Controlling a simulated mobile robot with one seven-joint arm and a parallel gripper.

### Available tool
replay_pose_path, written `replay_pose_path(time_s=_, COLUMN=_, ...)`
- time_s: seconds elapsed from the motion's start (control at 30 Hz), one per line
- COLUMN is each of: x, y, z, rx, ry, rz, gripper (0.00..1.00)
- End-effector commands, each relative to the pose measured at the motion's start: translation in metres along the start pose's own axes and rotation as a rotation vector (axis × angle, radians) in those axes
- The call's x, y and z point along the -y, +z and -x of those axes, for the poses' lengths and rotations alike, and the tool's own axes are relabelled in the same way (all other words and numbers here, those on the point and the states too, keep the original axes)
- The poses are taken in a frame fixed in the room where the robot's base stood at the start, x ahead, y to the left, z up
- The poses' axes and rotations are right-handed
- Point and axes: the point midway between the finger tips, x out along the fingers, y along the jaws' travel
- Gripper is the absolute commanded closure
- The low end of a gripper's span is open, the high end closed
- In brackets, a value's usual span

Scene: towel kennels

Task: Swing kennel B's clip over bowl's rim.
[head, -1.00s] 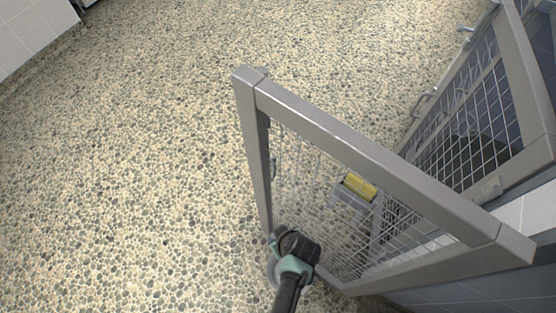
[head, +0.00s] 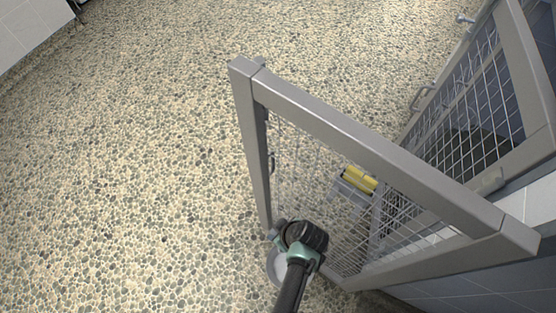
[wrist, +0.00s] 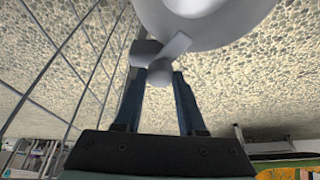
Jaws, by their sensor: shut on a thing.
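A grey metal clip (wrist: 175,46) with a round knob shows in the wrist view. Its arm reaches up to the pale round bowl (wrist: 232,36), and seems to meet or overlap its rim; whether it is hooked over the rim I cannot tell. My gripper (wrist: 160,78) has its two dark fingers on either side of the knob and is shut on the clip. In the head view the bowl (head: 275,268) is partly hidden behind my wrist, low by the free post of the open mesh door (head: 350,130). My fingers are mostly hidden there.
The mesh door stands out over the pebbled floor, just right of my arm. A grey caddy (head: 348,188) with yellow items (head: 360,179) shows beyond its mesh. Another mesh door (head: 480,105) is at the right. The floor at left is clear.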

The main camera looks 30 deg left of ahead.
Motion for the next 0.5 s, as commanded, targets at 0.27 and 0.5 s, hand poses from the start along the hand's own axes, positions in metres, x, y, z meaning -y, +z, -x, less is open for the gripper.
replay_pose_path(time_s=0.27, x=0.0001, y=0.0008, z=-0.0002, rx=0.002, ry=0.0, rz=-0.001, gripper=0.31)
replay_pose_path(time_s=0.5, x=0.0, y=0.0001, z=0.0029, rx=0.001, ry=0.001, rz=-0.001, gripper=0.31)
